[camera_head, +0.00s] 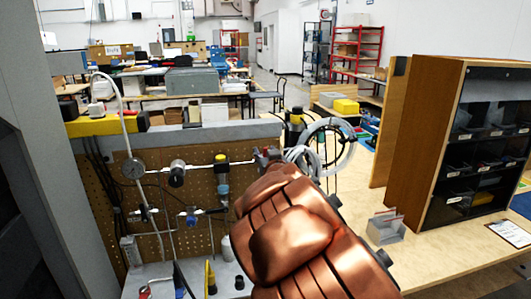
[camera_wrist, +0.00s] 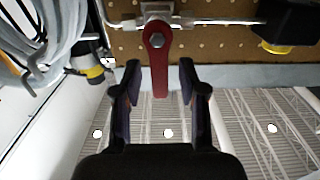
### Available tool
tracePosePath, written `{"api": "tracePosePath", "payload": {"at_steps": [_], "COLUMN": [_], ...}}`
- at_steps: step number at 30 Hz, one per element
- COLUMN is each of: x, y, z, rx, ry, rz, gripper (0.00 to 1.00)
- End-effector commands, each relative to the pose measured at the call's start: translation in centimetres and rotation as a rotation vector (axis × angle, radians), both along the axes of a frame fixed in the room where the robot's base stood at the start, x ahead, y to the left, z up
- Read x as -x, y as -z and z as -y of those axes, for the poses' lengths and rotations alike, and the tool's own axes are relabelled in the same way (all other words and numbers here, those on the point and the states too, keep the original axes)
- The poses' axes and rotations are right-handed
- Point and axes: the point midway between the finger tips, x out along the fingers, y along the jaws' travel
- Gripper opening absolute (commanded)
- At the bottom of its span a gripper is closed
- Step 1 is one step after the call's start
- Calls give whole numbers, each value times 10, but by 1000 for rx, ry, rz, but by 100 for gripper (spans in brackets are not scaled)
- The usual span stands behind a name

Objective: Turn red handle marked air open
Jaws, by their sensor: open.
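The red handle (camera_wrist: 157,70) shows at the top middle of the wrist view. It is a flat lever fixed by a bolt to a metal valve body (camera_wrist: 157,12) on the pegboard, in line with thin metal pipes. Its free end points down in that view. My gripper (camera_wrist: 159,78) is open, with one dark finger on each side of the lever's free end and a visible gap on both sides. No "air" marking is legible. In the head view, my copper-coloured arm covers most of the gripper and handle area.
A coiled white hose (camera_head: 334,147) hangs right of my arm. A wooden cabinet with bins (camera_head: 424,135) and a small grey box (camera_head: 386,228) stand on the right bench.

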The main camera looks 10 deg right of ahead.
Motion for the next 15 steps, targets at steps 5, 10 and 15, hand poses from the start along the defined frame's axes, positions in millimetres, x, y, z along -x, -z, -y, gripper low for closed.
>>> {"api": "tracePosePath", "payload": {"at_steps": [5,10,15], "x": [0,0,0], "y": [0,0,0], "z": [0,0,0], "rx": [0,0,0], "ry": [0,0,0], "rz": [0,0,0], "gripper": [40,22,4]}}
